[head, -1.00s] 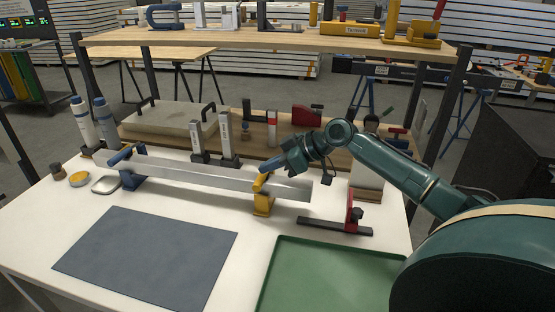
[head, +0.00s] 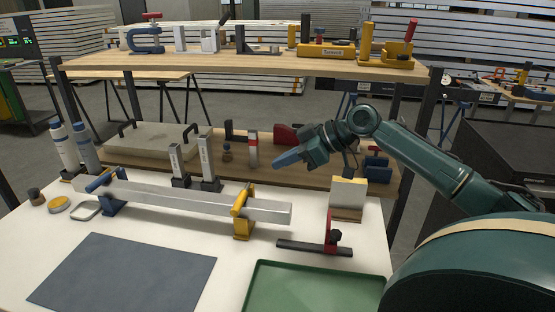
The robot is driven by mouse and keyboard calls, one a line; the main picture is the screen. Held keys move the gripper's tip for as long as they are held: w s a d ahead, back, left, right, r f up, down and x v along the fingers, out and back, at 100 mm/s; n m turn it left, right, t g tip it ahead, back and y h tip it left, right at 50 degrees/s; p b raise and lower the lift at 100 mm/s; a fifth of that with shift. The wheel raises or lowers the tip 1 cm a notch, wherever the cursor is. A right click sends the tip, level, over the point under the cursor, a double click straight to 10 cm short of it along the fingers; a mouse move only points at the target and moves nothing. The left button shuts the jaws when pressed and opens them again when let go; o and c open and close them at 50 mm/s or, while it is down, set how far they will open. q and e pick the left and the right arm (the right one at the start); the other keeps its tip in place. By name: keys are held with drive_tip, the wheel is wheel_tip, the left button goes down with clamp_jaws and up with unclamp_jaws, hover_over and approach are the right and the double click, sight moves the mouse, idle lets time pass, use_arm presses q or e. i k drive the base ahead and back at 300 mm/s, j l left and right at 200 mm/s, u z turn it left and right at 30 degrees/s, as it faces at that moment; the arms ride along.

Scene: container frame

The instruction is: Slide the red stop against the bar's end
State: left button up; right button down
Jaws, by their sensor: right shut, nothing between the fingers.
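A long silver bar (head: 190,200) lies across the white table, held near its left part by a blue clamp (head: 112,206) and near its right end by a yellow clamp (head: 243,229). The red stop (head: 331,232) stands upright on a short black rail (head: 300,246), right of the bar's end (head: 287,213). A gap shows between the bar's end and the stop. My right gripper (head: 284,163) is shut and empty, raised above and behind the bar's right end, touching neither bar nor stop. My left gripper is not in view.
A dark mat (head: 125,272) and a green tray (head: 320,290) lie at the front. A beige-topped block (head: 348,192) stands behind the stop. Upright bar pieces (head: 206,160) stand behind the silver bar. A wooden shelf (head: 240,62) spans above the back.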

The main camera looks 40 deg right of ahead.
sight(332, 238)
drive_tip(key=k+j, duration=0.8)
drive_tip(key=j, duration=0.15)
